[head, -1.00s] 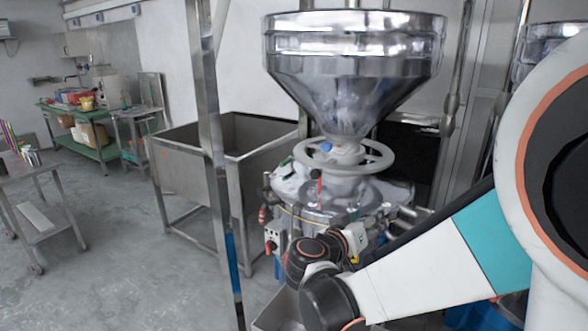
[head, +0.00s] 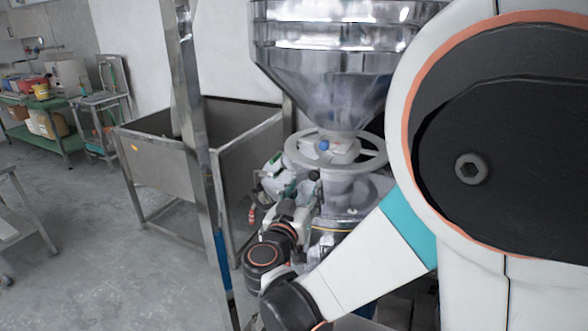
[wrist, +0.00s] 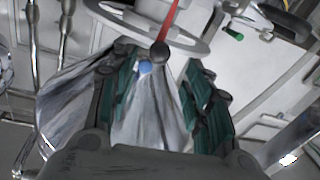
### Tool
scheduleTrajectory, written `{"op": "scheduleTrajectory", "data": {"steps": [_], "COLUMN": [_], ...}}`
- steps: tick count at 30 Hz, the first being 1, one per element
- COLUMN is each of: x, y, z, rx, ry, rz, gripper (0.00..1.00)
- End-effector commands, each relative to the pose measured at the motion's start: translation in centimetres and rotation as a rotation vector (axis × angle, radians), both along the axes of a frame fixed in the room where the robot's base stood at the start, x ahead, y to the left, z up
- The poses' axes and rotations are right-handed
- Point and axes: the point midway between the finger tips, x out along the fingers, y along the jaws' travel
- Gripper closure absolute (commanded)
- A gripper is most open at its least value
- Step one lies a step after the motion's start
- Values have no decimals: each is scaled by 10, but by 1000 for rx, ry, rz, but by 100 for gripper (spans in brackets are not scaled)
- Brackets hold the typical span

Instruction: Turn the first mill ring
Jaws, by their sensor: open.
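The mill ring (head: 293,153) is a pale grey spoked handwheel under the steel hopper (head: 325,75). In the wrist view, part of the ring (wrist: 196,43) crosses the top of the picture. My gripper (wrist: 157,72) is open, with its green-padded fingers apart. A black ball knob on a red lever (wrist: 170,22) shows between the fingertips; nothing is visibly gripped. In the head view my gripper (head: 297,207) is just below and left of the ring. My arm hides the ring's right edge and part of the mill body.
A steel bin (head: 160,155) on legs stands left of the mill. A steel post (head: 195,130) rises in front of it. A green-shelved bench (head: 62,143) stands far left.

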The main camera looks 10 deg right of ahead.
Motion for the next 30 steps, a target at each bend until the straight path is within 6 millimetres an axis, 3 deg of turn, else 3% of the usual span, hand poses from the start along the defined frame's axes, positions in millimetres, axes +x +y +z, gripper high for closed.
{"op": "scheduleTrajectory", "data": {"steps": [12, 18, 27, 30], "x": [65, 77, 79, 79], "y": [-37, -44, -45, -45], "z": [-1, 0, 0, 0], "rx": [-1, 0, 0, 0], "ry": [1, 1, 1, 1], "rz": [-2, -1, 0, 0], "gripper": [54, 54, 54, 74]}}
